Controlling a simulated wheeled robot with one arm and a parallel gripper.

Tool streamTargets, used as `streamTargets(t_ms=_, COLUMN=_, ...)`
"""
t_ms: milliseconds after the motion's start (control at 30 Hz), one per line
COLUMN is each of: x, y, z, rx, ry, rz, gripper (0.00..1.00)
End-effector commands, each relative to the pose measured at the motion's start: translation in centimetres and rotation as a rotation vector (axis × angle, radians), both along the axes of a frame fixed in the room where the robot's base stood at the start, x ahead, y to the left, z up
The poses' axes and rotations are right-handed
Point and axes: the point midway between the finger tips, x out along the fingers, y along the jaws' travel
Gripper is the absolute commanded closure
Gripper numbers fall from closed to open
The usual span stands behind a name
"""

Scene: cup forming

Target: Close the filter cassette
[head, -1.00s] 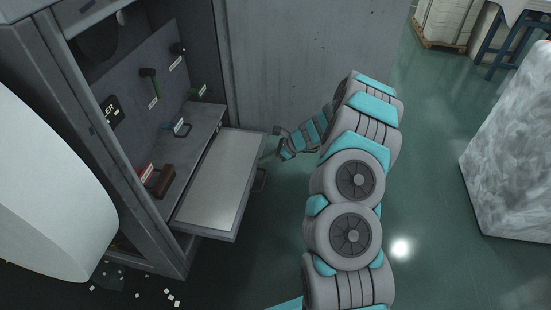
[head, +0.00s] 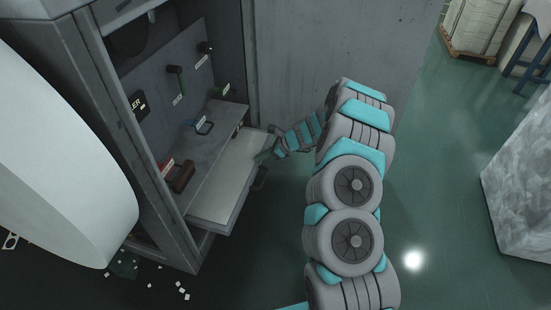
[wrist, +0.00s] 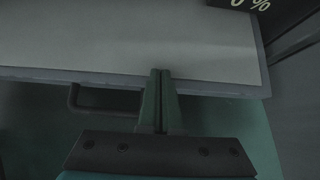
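The filter cassette (head: 228,178) is a flat, pale tray with a grey rim, sticking partly out of the grey cabinet. A dark handle (head: 260,178) sits on its front edge. My gripper (head: 263,156) is at the front edge, near the far corner from the camera. In the wrist view my gripper (wrist: 160,74) has its two green fingers together with nothing seen between them. Their tips are at the cassette's rim (wrist: 100,78), apparently against it. The handle (wrist: 76,100) is to the left of the fingers there. Exact contact is hard to tell.
A large white roll (head: 60,150) fills the left. Scraps lie on the floor. Floor to the right is open, with a pale block (head: 520,180).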

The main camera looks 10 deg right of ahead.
Motion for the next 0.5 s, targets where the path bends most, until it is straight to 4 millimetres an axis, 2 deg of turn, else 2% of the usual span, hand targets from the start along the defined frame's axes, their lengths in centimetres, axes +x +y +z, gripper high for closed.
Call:
streamTargets(t_ms=33, x=0.8, y=1.6, z=0.1, rx=-0.002, ry=-0.001, rz=0.006, gripper=1.0)
streamTargets(t_ms=200, x=3.1, y=5.7, z=0.0, rx=-0.003, ry=-0.001, rz=0.006, gripper=1.0)
streamTargets(t_ms=400, x=5.4, y=9.4, z=0.0, rx=-0.003, ry=-0.002, rz=0.004, gripper=1.0)
streamTargets(t_ms=500, x=6.1, y=10.7, z=0.0, rx=-0.003, ry=-0.001, rz=0.002, gripper=1.0)
